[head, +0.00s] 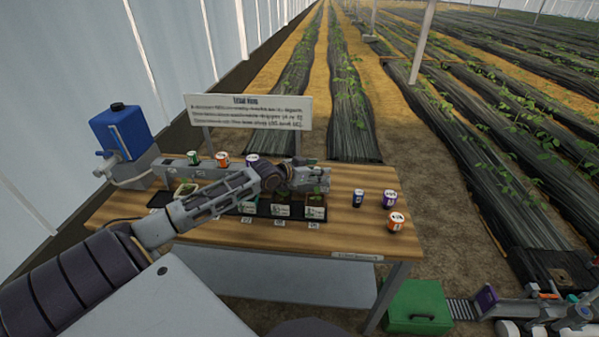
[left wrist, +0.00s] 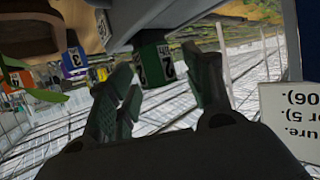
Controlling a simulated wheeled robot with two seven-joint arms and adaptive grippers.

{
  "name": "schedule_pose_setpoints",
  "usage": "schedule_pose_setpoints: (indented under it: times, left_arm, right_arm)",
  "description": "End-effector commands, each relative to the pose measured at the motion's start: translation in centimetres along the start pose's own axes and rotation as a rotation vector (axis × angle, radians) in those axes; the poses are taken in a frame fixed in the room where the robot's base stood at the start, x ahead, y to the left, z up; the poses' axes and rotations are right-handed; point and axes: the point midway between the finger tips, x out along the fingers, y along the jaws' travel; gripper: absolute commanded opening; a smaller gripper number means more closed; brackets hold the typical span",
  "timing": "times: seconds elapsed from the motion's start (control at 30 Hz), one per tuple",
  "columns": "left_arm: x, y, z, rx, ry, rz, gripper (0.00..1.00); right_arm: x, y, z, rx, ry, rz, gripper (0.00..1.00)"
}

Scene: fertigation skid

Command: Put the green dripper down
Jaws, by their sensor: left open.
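The green dripper (left wrist: 156,64) shows in the left wrist view, which is upside down. It carries a white label with a dark mark. It rests against a grey rail (left wrist: 160,14). My left gripper (left wrist: 160,80) is open, with its fingertips either side of the dripper and a visible gap at each side. In the head view the same gripper (head: 318,178) is over the right part of the bench and hides that dripper. Another green-and-white can (head: 193,158) stands at the left end of the rail. My right gripper is in neither view.
Orange (head: 222,159) and purple (head: 252,161) cans stand on the rail. Blue (head: 359,198), purple (head: 389,199) and orange (head: 396,221) cans stand on the bench at right. A sign (head: 248,111) stands behind. A black tray (head: 255,209) lies below the arm. Bare wood (head: 345,235) lies in front.

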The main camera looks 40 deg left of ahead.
Motion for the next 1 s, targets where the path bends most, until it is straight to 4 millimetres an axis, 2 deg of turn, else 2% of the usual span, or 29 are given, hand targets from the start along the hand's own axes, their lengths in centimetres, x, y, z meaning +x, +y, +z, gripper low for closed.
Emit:
schedule_pose_setpoints:
  times: [0.2, 1.0]
  left_arm:
    - [-1.0, -0.1, 0.0, 0.000, -0.001, -0.001, 0.51]
    - [-5.1, 0.0, 0.0, 0.000, -0.001, 0.000, 0.51]
  right_arm:
    - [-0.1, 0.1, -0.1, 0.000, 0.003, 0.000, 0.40]
    - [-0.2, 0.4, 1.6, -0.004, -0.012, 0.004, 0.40]
